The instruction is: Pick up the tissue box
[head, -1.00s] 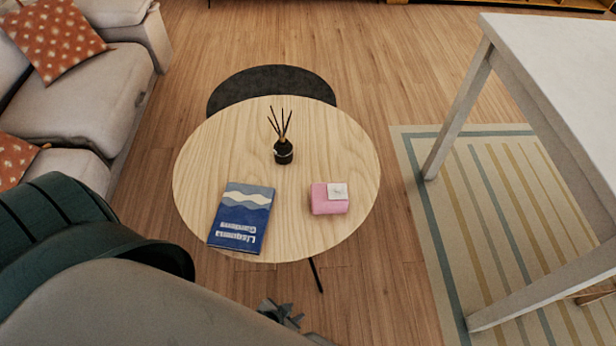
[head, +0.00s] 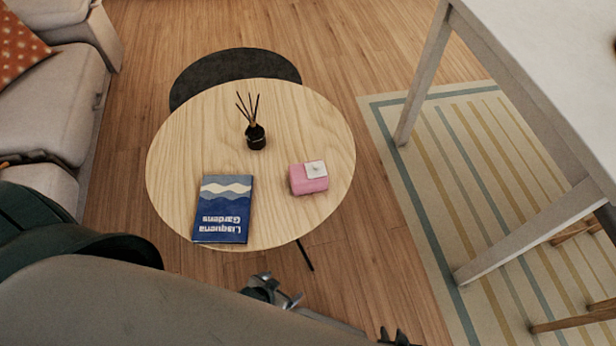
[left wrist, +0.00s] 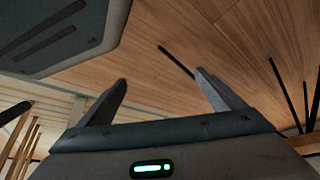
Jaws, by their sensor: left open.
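The pink tissue box (head: 308,182), with a white tissue on top, sits on the right front part of the round light-wood table (head: 190,135). My left gripper (head: 278,292) is in front of the table's near edge, apart from the box. In the left wrist view its two fingers (left wrist: 160,78) are spread with nothing between them, over wood floor. The tissue box is not seen in that view. Only the dark tips of my right gripper (head: 396,338) show at the bottom edge, so its opening is unclear.
A blue book (head: 222,212) lies left of the box. A black reed diffuser (head: 255,138) stands behind it. A grey sofa (head: 55,110) is at left, a white table (head: 530,60) at right over a striped rug (head: 430,150). Floor between is clear.

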